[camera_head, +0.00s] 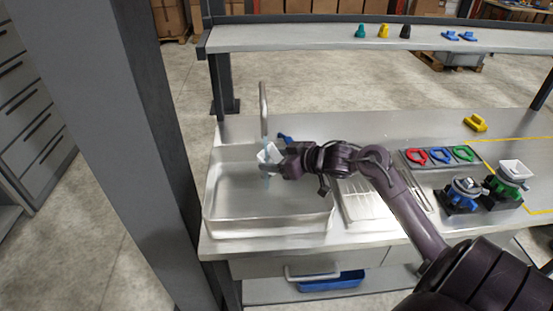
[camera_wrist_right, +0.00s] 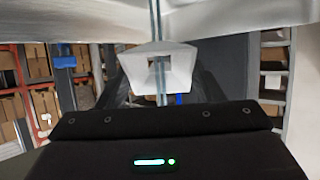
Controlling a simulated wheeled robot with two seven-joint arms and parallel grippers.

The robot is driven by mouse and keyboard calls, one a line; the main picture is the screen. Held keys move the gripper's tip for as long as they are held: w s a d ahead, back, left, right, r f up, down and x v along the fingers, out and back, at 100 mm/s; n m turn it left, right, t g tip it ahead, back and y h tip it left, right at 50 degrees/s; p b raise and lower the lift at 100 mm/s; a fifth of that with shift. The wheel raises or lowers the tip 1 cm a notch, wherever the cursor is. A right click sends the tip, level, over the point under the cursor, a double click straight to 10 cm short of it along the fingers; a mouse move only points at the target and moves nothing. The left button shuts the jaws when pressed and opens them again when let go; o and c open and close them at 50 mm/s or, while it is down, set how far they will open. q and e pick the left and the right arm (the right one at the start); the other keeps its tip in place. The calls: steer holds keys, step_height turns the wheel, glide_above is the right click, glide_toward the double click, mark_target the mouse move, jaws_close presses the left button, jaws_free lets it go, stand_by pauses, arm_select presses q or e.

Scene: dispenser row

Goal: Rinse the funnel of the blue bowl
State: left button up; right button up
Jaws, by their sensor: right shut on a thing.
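My right gripper (camera_head: 277,165) is shut on a small white funnel (camera_head: 268,154) and holds it over the sink, under the tap (camera_head: 263,105). The funnel also shows in the right wrist view (camera_wrist_right: 162,72), with a square hole in its middle. A thin bluish stream of water (camera_wrist_right: 157,25) runs down to the funnel and shows below it too. The blue dispenser (camera_head: 459,195) stands on the counter at the right, with no white funnel on its top. My left gripper is not in view.
The steel sink (camera_head: 225,219) has a raised rim. A green dispenser with a white funnel (camera_head: 513,172) stands right of the blue one. Behind them lies a tray with red (camera_head: 416,156), blue and green rings. A shelf (camera_head: 300,38) runs above the counter.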

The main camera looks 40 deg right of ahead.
stand_by(0.3)
steer(key=s+a+r+p, duration=0.1)
steer(key=s+a+p, duration=0.3)
steer(key=s, duration=0.3)
steer(key=shift+s+a+r+p, duration=0.25)
steer(key=shift+s+a+p, duration=0.15)
steer(key=shift+p, duration=0.4)
steer(key=shift+w, duration=0.1)
